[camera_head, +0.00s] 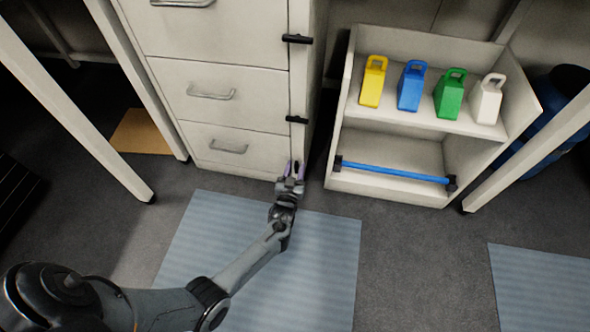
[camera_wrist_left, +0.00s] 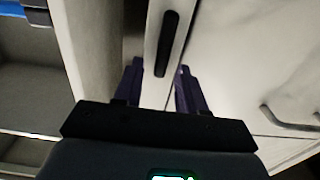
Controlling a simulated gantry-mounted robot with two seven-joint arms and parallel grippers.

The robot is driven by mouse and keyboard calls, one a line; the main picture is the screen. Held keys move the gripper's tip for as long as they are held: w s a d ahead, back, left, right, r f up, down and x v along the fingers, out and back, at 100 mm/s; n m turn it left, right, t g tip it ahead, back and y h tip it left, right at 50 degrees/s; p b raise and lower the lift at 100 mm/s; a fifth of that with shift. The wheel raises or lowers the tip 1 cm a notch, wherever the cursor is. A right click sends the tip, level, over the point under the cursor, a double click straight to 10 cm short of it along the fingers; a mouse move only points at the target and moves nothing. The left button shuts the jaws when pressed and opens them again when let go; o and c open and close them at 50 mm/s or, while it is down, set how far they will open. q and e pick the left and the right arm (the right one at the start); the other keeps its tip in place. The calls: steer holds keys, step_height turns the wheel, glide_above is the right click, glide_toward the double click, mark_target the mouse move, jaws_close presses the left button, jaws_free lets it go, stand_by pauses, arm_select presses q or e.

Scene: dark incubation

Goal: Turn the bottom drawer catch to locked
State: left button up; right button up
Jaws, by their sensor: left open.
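The bottom drawer catch (camera_wrist_left: 167,43) is a black bar, seen in the left wrist view lying lengthwise along the cabinet's edge strip. In the head view it is mostly hidden by my left gripper (camera_head: 295,170). The bottom drawer (camera_head: 235,150) is closed and has a metal handle. My left gripper (camera_wrist_left: 159,72) is open, with purple fingers pointing at the cabinet's lower right edge. The near end of the catch appears between the fingertips; I cannot tell whether they touch it. My right gripper is not in view.
Two other black catches, the top one (camera_head: 297,39) and the middle one (camera_head: 297,119), lie crosswise on the same edge. A shelf unit (camera_head: 395,185) on the right holds yellow, blue, green and white weights and a blue bar. A blue mat (camera_head: 325,270) covers the floor in front.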

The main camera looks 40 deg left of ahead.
arm_select(q)
steer(key=shift+c, duration=0.4)
jaws_close()
steer(key=shift+d+m, duration=0.1)
steer(key=shift+m, duration=0.2)
steer(key=shift+w+d+m+p, duration=0.1)
steer(key=shift+d+m+p, duration=0.1)
steer(key=shift+m, duration=0.4)
steer(key=shift+w+d+m+p, duration=0.1)
steer(key=shift+m+p, duration=0.1)
steer(key=shift+m, duration=0.4)
steer(key=f+m, duration=0.1)
steer(key=m, duration=0.4)
steer(key=d+m, duration=0.1)
steer(key=m, duration=0.4)
steer(key=f+m+b, duration=0.1)
steer(key=m, duration=0.3)
steer(key=shift+w+d+f+m, duration=0.3)
steer(key=shift+w+f+m, duration=0.05)
steer(key=shift+w+m, duration=0.05)
